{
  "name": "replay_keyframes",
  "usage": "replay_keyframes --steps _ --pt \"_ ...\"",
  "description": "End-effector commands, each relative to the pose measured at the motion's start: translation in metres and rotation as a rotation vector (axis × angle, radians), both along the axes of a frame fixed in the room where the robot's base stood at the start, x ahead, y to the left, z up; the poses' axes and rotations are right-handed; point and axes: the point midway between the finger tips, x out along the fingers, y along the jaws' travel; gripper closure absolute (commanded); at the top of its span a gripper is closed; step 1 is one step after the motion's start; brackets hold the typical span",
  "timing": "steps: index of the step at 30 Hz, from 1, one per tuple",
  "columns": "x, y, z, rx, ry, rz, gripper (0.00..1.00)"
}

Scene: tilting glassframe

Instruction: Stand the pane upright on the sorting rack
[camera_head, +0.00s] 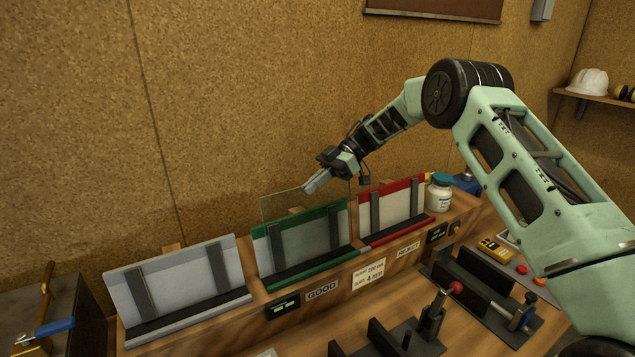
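A thin clear glass pane (281,207) shows above the green-edged rack section (262,233) in the middle, marked GOOD. Its faint top edge runs roughly level and it looks close to upright. Its lower part cannot be made out against the green section, so I cannot tell whether its bottom edge touches the rack. My gripper (315,183) reaches in from the right, with its grey fingers close together at the pane's top edge, near the middle. The fingers look shut on the pane, though the contact is small in view.
The sorting rack also has a grey section (215,251) at left and a red-edged section (405,186) at right, marked REJECT. A white jar (440,194) stands beyond the red section. Dark fixtures (482,288) occupy the bench in front. A cork wall rises behind.

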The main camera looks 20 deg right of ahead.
Motion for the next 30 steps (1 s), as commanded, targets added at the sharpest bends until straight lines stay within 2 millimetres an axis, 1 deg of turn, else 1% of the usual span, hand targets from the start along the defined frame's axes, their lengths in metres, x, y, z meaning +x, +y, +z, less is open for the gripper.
replay_keyframes --steps 5,9,16,30 --pt "0.012 0.004 -0.006 0.001 0.000 0.001 1.00" --pt "0.014 0.004 -0.017 0.001 -0.001 0.000 1.00" --pt "0.017 0.004 -0.028 0.001 -0.001 0.000 1.00" --pt "0.018 0.004 -0.032 0.001 -0.002 0.001 1.00"
